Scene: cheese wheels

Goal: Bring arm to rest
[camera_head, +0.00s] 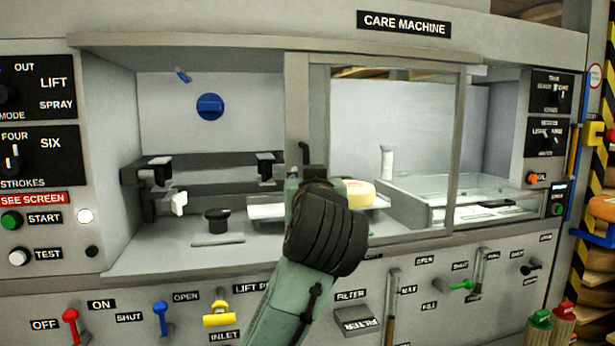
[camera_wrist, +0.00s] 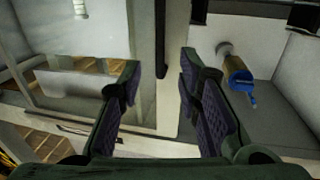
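My arm (camera_head: 290,300) reaches up from the bottom of the head view, with its dark banded wrist in front of the care machine's window bay (camera_head: 220,150). My gripper shows in the wrist view (camera_wrist: 158,85), its two dark fingers apart with nothing between them. In the head view my gripper is mostly hidden behind the wrist. A pale yellow rounded thing (camera_head: 358,193) shows just right of the wrist; I cannot tell whether it touches me.
A sliding glass door frame (camera_head: 297,110) stands close behind my wrist. A clear-lidded tray (camera_head: 460,190) is inside at right. Levers, such as a red one (camera_head: 71,325) and a blue one (camera_head: 161,318), line the front panel below. A brass cylinder with a blue tip (camera_wrist: 237,75) is right of my fingers.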

